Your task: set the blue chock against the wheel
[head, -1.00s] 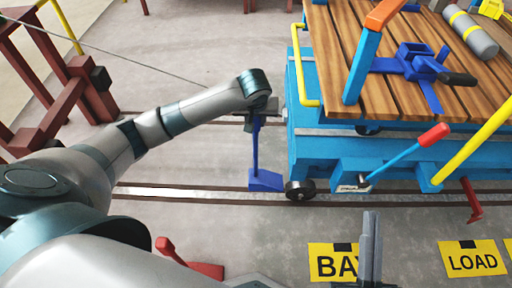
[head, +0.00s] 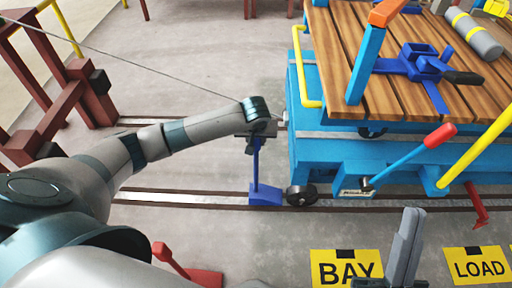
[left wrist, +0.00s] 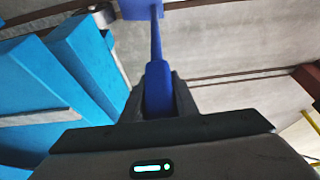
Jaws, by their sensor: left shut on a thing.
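The blue chock (head: 264,194) has a tall thin blue handle and stands upright at the near rail, just left of the cart's small black wheel (head: 301,195). Chock and wheel are very close; I cannot tell whether they touch. My left gripper (head: 257,138) is shut on the top of the chock's handle. In the left wrist view, the handle (left wrist: 157,90) runs up between the fingers to the chock block (left wrist: 140,9), partly cut off by the top edge. My right gripper (head: 405,250) shows at the bottom of the head view, its opening unclear.
The blue cart (head: 330,155) with a wooden deck stands on the rails at the right. A red-tipped lever (head: 415,155) sticks out from its near side. A dark red frame (head: 75,95) stands at the left. A red pedal-like piece (head: 190,270) and yellow floor signs (head: 345,268) lie nearer.

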